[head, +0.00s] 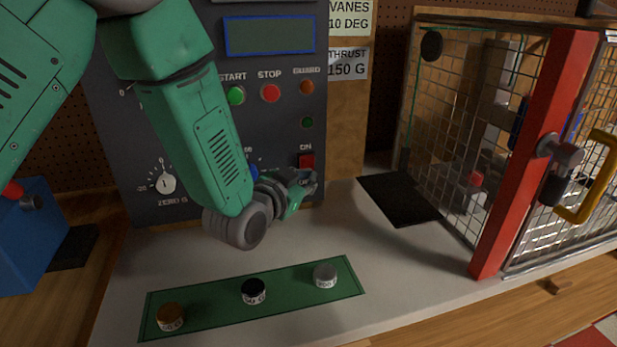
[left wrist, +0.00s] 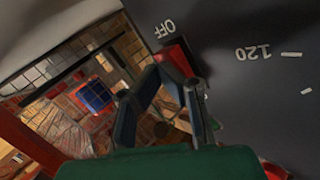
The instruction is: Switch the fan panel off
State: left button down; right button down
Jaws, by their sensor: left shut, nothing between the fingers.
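The fan panel (head: 210,35) is a dark upright box with a blue-framed display (head: 269,35), a green START button (head: 235,95) and a red STOP button (head: 270,92). Its red ON/OFF switch (head: 306,161) is at the lower right, with ON printed above; the lettering below is partly covered by my gripper. My left gripper (head: 309,180) is shut and empty, just below and in front of the switch. In the left wrist view its fingertips (left wrist: 180,68) overlap the red switch (left wrist: 182,54), beside the word OFF; I cannot tell whether they touch. My right gripper is not in view.
A mesh-sided cage (head: 450,140) with a red post (head: 535,150) and yellow handle stands at the right. A green mat (head: 205,312) with three small round weights lies on the bench in front. A blue box (head: 25,235) is at the left. The dial (head: 165,183) is left of my forearm.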

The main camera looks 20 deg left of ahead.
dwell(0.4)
pick_arm(q)
jog(key=shift+s+d+r+p, duration=0.3)
jog(key=shift+s+d, duration=0.2)
jog(key=shift+d, duration=0.2)
jog(key=shift+s+d+r+p, duration=0.35)
jog(key=shift+s+d, duration=0.1)
jog(key=shift+s, duration=0.2)
jog(key=shift+s+d+r+p, duration=0.3)
jog(key=shift+s+d+r, duration=0.1)
jog(key=shift+s, duration=0.2)
jog(key=shift+s+d+r+p, duration=0.35)
jog(key=shift+s+d, duration=0.1)
jog(key=shift+s, duration=0.2)
